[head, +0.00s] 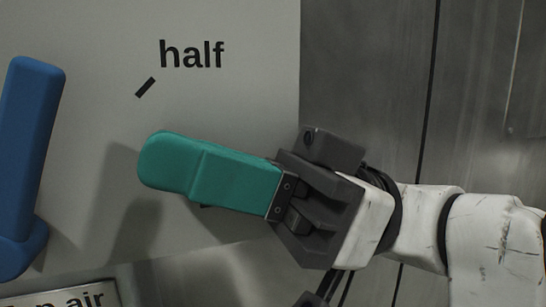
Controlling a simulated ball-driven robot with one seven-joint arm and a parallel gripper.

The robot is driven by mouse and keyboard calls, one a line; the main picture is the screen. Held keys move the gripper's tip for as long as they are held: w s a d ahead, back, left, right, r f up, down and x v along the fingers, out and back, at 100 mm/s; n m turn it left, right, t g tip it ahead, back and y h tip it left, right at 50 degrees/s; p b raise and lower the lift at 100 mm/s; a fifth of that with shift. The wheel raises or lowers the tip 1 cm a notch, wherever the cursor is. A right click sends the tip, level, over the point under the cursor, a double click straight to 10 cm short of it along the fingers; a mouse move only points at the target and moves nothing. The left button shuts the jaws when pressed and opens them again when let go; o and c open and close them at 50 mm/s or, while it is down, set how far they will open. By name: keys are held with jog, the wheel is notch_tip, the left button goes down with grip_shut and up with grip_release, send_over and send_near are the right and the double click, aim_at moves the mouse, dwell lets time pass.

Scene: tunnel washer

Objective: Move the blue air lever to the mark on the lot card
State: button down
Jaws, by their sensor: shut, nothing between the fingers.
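The blue air lever (32,130) stands at the left edge of the head view, tilted slightly right of upright. Its top shows, and its left side is cut off by the frame. My gripper (150,160) has teal fingers, shut with nothing between them. They point left toward the lever and are apart from it, with a gap of pale panel between. A short black tick mark (146,87) labelled "half" (191,55) is on the panel above my fingertips. The lot card is not in view.
The pale grey panel (250,80) lies behind the lever. A plate (75,298), partly cut off and reading "air", sits at the lower left. Brushed metal wall (365,70) with dark vertical seams is at the right.

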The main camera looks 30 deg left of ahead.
aim_at(58, 104)
jog(key=shift+p+x, duration=0.7)
jog(key=shift+x, duration=1.3)
jog(key=shift+r, duration=0.1)
jog(key=shift+s+a+r+t+h+b, duration=0.4)
jog(key=shift+r+t+h, duration=0.25)
jog(key=shift+t+h, duration=0.2)
jog(key=shift+s+a+r+t+h+p, duration=0.35)
jog(key=shift+s+r+t+h, duration=0.1)
jog(key=shift+t, duration=0.3)
jog(key=shift+s+a+t, duration=0.1)
jog(key=shift+t, duration=0.2)
